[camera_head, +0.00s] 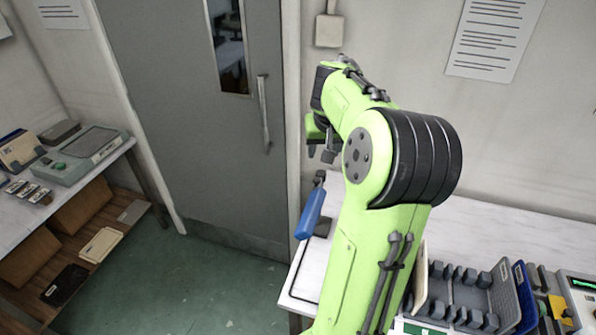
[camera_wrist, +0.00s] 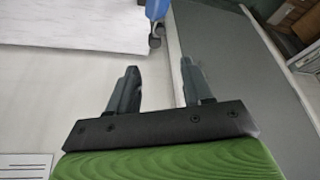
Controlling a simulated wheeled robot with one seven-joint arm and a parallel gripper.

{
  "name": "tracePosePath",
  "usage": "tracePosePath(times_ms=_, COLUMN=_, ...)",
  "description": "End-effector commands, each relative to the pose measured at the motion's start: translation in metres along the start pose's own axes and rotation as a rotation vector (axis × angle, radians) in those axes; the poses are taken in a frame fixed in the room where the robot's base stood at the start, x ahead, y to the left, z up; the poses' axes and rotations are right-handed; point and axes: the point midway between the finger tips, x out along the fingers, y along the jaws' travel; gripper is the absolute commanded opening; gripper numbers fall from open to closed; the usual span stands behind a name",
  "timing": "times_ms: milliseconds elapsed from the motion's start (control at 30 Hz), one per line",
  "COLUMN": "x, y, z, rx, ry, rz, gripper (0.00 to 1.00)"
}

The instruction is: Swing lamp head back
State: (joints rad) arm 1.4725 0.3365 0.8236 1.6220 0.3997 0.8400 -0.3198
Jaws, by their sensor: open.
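The lamp shows as a blue elongated head (camera_head: 312,212) at the left end of the white table, tilted, with a grey joint at its upper end. In the wrist view the blue part (camera_wrist: 157,9) is at the top edge, cut off by the frame, with a small dark end below it. My gripper (camera_wrist: 158,68) is open and empty, its two fingers apart, with the blue part beyond the fingertips and not touching. In the head view my gripper (camera_head: 321,153) hangs just above the lamp. The lamp's lower part is partly hidden by my arm.
The white table (camera_head: 500,222) runs along the wall. A grey slotted rack (camera_head: 462,290) and a blue panel (camera_head: 526,297) stand at its right. A grey door (camera_head: 190,110) is behind. A side bench (camera_head: 60,190) holds devices at left. Green floor (camera_head: 200,285) is clear.

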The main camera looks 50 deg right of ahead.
Motion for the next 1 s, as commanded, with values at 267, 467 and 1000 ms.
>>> tracePosePath(times_ms=267, x=0.044, y=0.002, z=0.001, rx=0.007, ry=-0.005, rz=-0.007, gripper=0.50)
tracePosePath(times_ms=467, x=0.096, y=0.001, z=0.001, rx=0.007, ry=-0.005, rz=-0.006, gripper=0.50)
tracePosePath(times_ms=1000, x=0.159, y=0.002, z=0.000, rx=0.005, ry=0.000, rz=-0.001, gripper=0.50)
